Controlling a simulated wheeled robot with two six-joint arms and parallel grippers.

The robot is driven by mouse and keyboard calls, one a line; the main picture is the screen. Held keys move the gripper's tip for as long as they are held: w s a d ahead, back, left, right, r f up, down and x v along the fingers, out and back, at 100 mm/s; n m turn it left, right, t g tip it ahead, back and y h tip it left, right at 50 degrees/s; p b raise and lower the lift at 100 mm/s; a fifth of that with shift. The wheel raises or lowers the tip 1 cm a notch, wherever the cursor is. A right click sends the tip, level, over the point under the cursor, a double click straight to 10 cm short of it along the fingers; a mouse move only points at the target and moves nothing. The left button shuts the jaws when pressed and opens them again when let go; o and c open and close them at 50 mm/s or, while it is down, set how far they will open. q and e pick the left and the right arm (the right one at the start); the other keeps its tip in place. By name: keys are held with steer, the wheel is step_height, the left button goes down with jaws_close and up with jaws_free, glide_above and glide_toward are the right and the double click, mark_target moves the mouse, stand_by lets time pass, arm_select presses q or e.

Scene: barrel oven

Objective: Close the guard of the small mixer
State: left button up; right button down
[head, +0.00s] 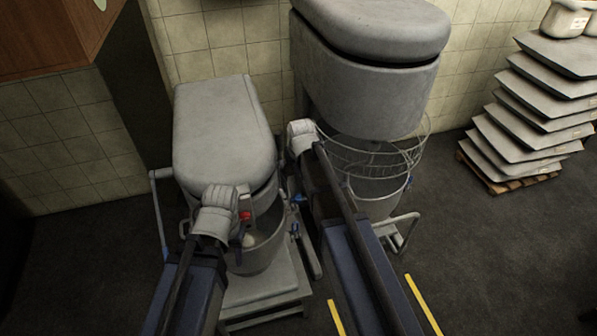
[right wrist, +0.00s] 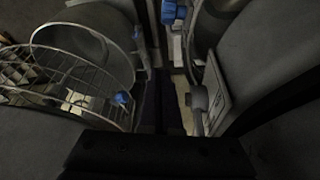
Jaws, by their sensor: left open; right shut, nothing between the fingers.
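The small mixer (head: 222,130) is the lower grey machine at left in the head view, with a metal bowl (head: 265,252) under its head. Its guard cannot be made out clearly; my left arm covers the near side of the bowl. My left gripper (head: 244,228) is at the bowl's front left, beside a red knob (head: 245,215); it is open, its fingers mostly hidden. My right gripper (right wrist: 165,105) is shut and empty, between the two mixers. I cannot tell whether either gripper touches the small mixer.
The large mixer (head: 370,85) stands to the right, with a wire guard (head: 420,150) around its bowl; this guard also shows in the right wrist view (right wrist: 60,75). Stacked trays (head: 540,105) stand at the far right. The floor at right is clear.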

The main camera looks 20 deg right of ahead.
steer(key=b+x, duration=0.7)
steer(key=x, duration=0.1)
steer(key=s, duration=0.4)
steer(key=shift+a, duration=0.3)
steer(key=shift+s, duration=0.1)
